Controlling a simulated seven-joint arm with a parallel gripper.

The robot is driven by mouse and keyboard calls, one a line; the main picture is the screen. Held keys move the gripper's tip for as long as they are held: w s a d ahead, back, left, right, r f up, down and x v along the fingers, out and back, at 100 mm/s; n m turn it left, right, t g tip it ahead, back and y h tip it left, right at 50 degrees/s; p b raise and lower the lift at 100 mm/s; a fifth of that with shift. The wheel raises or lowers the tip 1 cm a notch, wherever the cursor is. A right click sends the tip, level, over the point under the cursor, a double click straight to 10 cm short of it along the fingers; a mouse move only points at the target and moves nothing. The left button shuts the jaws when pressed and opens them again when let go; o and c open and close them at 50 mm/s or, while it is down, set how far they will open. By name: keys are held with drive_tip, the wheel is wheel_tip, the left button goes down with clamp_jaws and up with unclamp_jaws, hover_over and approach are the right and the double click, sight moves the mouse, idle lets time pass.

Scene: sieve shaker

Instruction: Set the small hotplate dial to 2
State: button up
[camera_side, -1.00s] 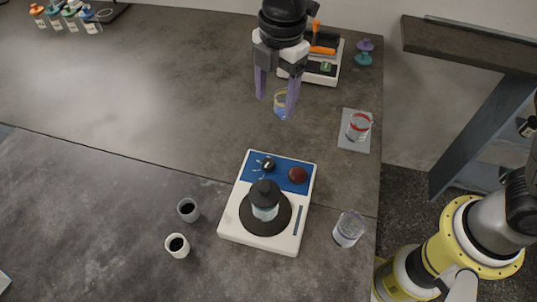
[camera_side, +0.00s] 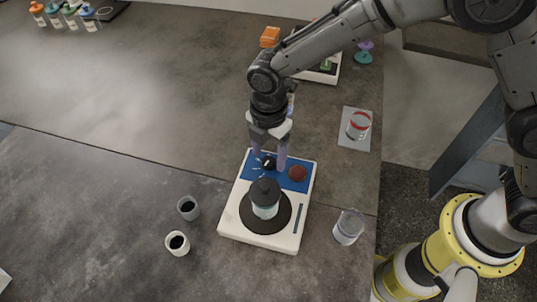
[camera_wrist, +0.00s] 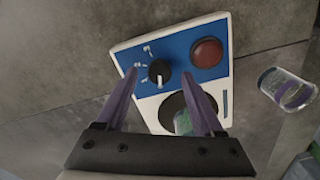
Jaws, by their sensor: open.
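The small hotplate (camera_side: 228,222) is a white unit with a blue panel, a red button (camera_side: 297,173) and a round dark plate (camera_side: 250,222). Its black dial (camera_side: 269,163) has a white pointer line and small white marks on its left side in the wrist view. There the dial (camera_wrist: 160,72) has its pointer toward the plate. My gripper (camera_side: 269,166) is open just above the panel, its purple fingers on either side of the dial. In the wrist view my gripper (camera_wrist: 162,76) straddles the dial with space on both sides. I cannot tell whether the fingers touch the panel.
A black-capped bottle (camera_side: 265,198) stands on the hotplate's plate. Two small cups (camera_side: 188,208) (camera_side: 177,243) stand to the left. A clear glass (camera_side: 348,227) is at right, and a red-rimmed beaker (camera_side: 359,125) on a grey pad is behind it.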

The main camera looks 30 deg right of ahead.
drive_tip(key=shift+f, duration=0.65)
clamp_jaws()
